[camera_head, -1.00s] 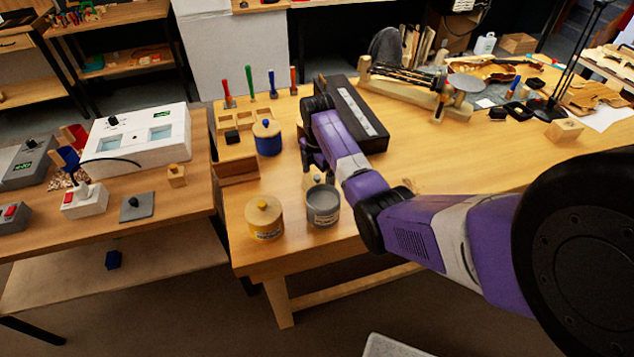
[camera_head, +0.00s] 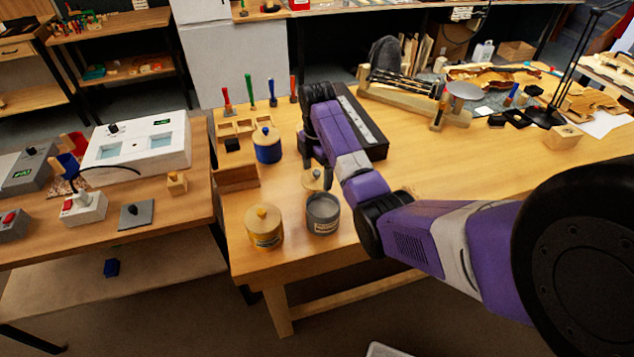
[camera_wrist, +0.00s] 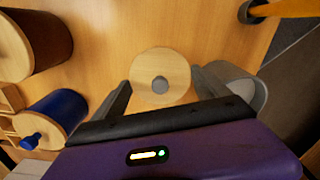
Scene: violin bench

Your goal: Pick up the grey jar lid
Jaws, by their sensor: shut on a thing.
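The grey jar lid is a pale wooden disc with a grey knob. It shows in the wrist view (camera_wrist: 174,63) between the two fingers of my gripper (camera_wrist: 160,84), which is shut on it. In the head view the lid (camera_head: 311,181) is just behind the grey jar (camera_head: 323,214), and my gripper (camera_head: 320,176) is partly hidden by my arm. The grey jar is open at the top and stands near the table's front edge. It also shows in the wrist view (camera_wrist: 255,92), right of the right finger.
A yellow jar (camera_head: 264,230) with a wooden lid stands left of the grey jar. A long dark case (camera_head: 362,125) lies behind my arm.

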